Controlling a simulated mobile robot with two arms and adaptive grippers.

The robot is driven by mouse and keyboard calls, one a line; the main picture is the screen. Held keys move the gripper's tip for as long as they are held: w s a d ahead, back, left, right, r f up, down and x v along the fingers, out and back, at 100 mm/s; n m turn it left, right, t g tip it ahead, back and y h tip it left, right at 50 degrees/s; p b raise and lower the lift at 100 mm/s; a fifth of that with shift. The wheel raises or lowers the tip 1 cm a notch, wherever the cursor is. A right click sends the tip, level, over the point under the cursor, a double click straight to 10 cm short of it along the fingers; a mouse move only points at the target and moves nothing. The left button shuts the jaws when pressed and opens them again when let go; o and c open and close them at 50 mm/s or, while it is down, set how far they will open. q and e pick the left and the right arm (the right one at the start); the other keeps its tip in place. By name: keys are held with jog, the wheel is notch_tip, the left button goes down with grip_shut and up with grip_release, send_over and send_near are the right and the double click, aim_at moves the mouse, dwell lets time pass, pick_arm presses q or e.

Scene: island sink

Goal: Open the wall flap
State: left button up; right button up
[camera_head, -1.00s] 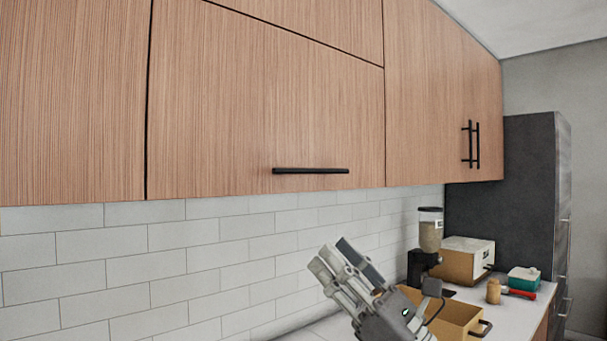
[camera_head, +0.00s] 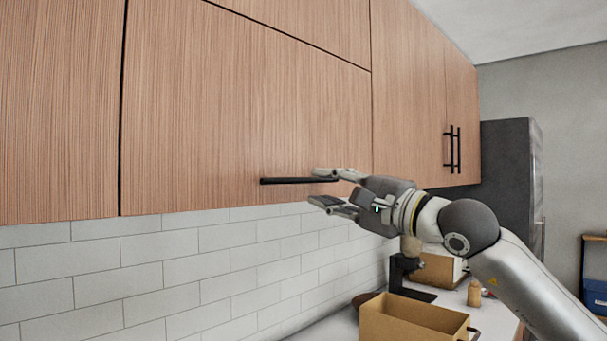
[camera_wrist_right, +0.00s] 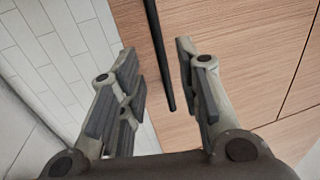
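The wall flap (camera_head: 240,110) is a wood-grain cabinet front, closed, with a black horizontal bar handle (camera_head: 292,181) near its lower edge. My right gripper (camera_head: 318,187) is at the right end of the handle, fingers pointing left, one above and one below the bar's height. In the right wrist view the gripper (camera_wrist_right: 158,90) is open, and the handle (camera_wrist_right: 158,50) runs between its fingers from the top, its end showing in the gap. Both fingers look apart from the bar. My left gripper is not in view.
Tall cabinet doors with vertical black handles (camera_head: 452,150) are to the right. Below are white wall tiles (camera_head: 190,270) and a counter with an open wooden box (camera_head: 410,322), a coffee grinder (camera_head: 398,270) and a small jar (camera_head: 474,293). A dark fridge (camera_head: 508,175) stands behind.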

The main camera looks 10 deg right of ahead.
aim_at(306, 181)
jog(key=p+x, duration=0.1)
jog(key=x, duration=0.4)
jog(key=shift+r+p, duration=0.15)
jog(key=shift+p, duration=0.2)
jog(key=shift+w+a, duration=0.45)
jog(key=shift+w, duration=0.15)
grip_shut()
